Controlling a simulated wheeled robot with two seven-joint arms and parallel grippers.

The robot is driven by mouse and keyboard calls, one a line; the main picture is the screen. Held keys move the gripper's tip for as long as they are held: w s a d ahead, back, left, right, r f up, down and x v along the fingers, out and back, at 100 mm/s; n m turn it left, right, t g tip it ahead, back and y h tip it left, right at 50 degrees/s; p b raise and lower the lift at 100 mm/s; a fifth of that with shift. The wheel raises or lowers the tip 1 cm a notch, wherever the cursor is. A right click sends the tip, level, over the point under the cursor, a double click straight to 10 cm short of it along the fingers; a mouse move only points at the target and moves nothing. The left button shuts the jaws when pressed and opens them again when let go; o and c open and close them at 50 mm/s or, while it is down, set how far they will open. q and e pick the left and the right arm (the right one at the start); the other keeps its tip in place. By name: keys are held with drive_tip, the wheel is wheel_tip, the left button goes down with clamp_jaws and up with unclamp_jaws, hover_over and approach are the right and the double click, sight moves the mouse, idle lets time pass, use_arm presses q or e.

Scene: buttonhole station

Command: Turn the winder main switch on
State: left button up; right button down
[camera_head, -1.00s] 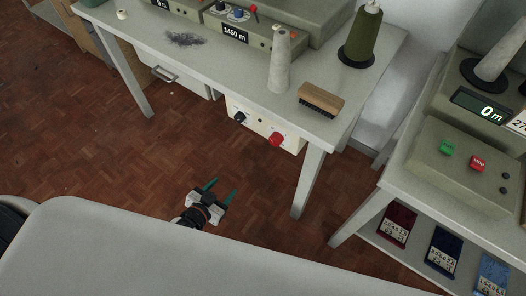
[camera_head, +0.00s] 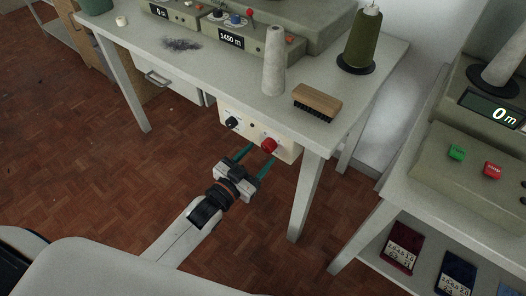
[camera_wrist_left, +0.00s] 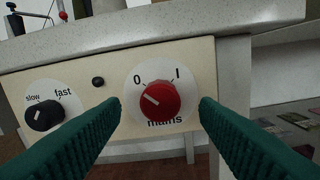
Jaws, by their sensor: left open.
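The winder main switch is a red rotary knob (camera_head: 269,145) on the cream panel (camera_head: 285,153) under the table's front edge. In the left wrist view the red knob (camera_wrist_left: 161,100) sits on a white disc marked 0, I and "mains". Its white pointer line is aimed up and left, toward the 0 side. My left gripper (camera_head: 256,161) is open just in front of the panel. Its green fingers (camera_wrist_left: 160,118) frame the knob on both sides in the wrist view, and it looks apart from them. My right gripper is not in view.
A black slow–fast knob (camera_wrist_left: 43,115) and a small black button (camera_wrist_left: 98,81) sit left of the switch. The tabletop (camera_head: 190,62) overhangs the panel. A thread cone (camera_head: 274,62) and a brush (camera_head: 317,102) stand above. A table leg (camera_head: 306,200) is close right.

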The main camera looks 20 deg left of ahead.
sight(269, 146)
use_arm(q)
drive_tip(key=shift+x, duration=1.4)
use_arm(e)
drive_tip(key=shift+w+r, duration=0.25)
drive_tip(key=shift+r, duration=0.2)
use_arm(q)
drive_tip(key=shift+c, duration=0.6)
drive_tip(key=c, duration=0.9)
